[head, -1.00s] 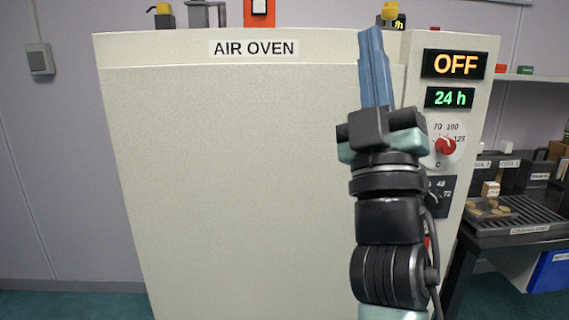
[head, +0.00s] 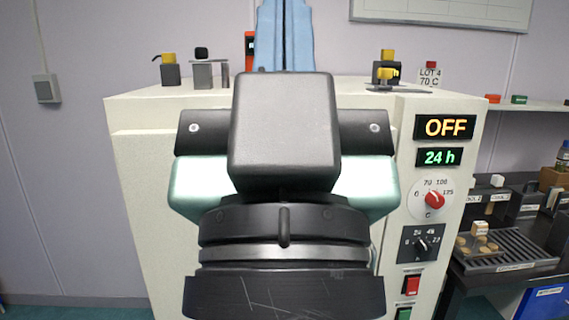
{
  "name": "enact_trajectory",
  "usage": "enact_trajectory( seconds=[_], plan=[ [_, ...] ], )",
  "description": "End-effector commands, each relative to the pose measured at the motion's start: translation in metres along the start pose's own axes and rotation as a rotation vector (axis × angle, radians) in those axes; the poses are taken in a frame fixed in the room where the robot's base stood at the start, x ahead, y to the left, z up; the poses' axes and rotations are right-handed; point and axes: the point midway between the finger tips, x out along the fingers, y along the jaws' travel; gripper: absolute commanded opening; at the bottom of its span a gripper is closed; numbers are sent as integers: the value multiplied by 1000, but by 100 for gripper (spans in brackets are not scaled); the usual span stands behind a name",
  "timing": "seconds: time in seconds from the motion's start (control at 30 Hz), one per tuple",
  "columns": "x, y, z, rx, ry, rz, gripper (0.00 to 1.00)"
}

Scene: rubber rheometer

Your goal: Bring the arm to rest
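My gripper (head: 285,25) is raised in the middle of the head view, in front of the air oven (head: 140,180). Its light blue fingers point up and lie side by side, with no held thing visible between them. Their tips reach the top edge of the picture. My wrist and black gripper body hide most of the oven's front and its name label. The oven's displays read OFF and 24 h.
Oven dials and switches (head: 433,200) are right of my wrist. Small fixtures (head: 170,72) and a LOT 4 70 C sign (head: 429,74) stand on the oven top. A dark bench (head: 480,262) with a ribbed tray is at the right. Open wall lies left.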

Motion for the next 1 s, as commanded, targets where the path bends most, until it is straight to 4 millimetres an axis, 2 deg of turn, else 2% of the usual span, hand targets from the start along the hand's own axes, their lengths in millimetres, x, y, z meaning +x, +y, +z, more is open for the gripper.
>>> enact_trajectory(
  seconds=[0.03, 0.5, 0.7, 1.0],
  plan=[
    [24, 0, -23, 0, 0, 0, 0],
    [123, 0, -116, 0, 0, -1, 0],
    [144, 0, -136, 0, 0, -1, 0],
    [145, 0, -137, 0, 0, -1, 0]
  ],
)
